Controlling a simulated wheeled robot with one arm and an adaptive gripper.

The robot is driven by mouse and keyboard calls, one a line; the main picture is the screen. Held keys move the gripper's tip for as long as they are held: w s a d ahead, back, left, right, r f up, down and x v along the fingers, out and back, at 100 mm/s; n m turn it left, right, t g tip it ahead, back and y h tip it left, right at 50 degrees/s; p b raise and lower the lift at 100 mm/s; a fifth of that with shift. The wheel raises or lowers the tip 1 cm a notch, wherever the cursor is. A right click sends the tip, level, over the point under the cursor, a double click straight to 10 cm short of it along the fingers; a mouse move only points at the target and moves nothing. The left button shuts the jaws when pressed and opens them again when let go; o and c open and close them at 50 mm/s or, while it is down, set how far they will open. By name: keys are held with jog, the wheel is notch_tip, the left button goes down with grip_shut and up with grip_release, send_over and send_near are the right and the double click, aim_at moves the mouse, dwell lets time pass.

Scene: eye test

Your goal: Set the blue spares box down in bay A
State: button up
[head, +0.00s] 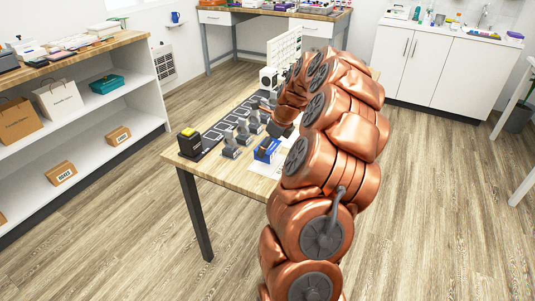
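A small blue box (267,155) with brownish contents stands on a white sheet near the front edge of the wooden table (232,179). I cannot read any label on it. A dark mat with white-outlined bays (227,123) runs along the table's left side; its letters are too small to read, so I cannot tell which is bay A. My gripper (279,129) is small and dark at the end of my copper arm, just above and behind the blue box. Its fingers are unclear, and my arm hides the table's right side.
Several grey devices (244,132) stand in a row between mat and box. A black-and-yellow item (189,142) stands at the table's left corner. A white rack (284,47) stands at its far end. A shelf (140,80) at left holds bags, cartons and a teal box (107,84).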

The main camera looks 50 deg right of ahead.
jog(key=shift+f, duration=1.65)
jog(key=o, duration=0.9)
jog(key=shift+f, duration=0.15)
jog(key=shift+c, duration=0.2)
